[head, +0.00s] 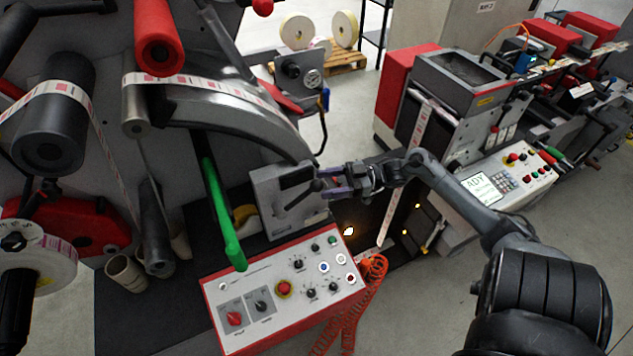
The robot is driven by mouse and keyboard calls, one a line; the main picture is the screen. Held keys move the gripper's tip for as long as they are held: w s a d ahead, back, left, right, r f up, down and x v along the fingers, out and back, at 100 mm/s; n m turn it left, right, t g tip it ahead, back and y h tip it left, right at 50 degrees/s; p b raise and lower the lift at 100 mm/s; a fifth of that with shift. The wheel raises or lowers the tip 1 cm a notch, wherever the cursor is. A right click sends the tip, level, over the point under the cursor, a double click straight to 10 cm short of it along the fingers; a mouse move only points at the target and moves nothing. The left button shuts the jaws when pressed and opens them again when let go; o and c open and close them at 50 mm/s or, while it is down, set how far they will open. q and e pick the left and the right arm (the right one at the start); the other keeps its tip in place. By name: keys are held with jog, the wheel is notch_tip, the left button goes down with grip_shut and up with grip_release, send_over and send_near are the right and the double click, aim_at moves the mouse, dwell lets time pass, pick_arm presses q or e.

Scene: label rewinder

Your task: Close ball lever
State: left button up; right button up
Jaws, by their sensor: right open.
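The ball lever (302,196) is a black rod with a round knob (316,185) at its right end. It sits on the front of a grey box (268,205) on the label rewinder and slants up to the right. My right gripper (328,183) comes in from the right at the knob, with its fingers open and one above the other. The knob is at the fingertips; I cannot tell whether they touch it. My left gripper is not in view.
A control panel (250,281) with knobs and a red button stands below the box. A long green handle (222,215) hangs to its left. Rollers carrying label web (55,118) fill the left side. A coiled orange hose (372,268) hangs right of the panel.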

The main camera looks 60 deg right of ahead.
aim_at(317, 184)
jog(key=shift+p+x, duration=0.3)
jog(key=shift+x, duration=1.45)
grip_shut()
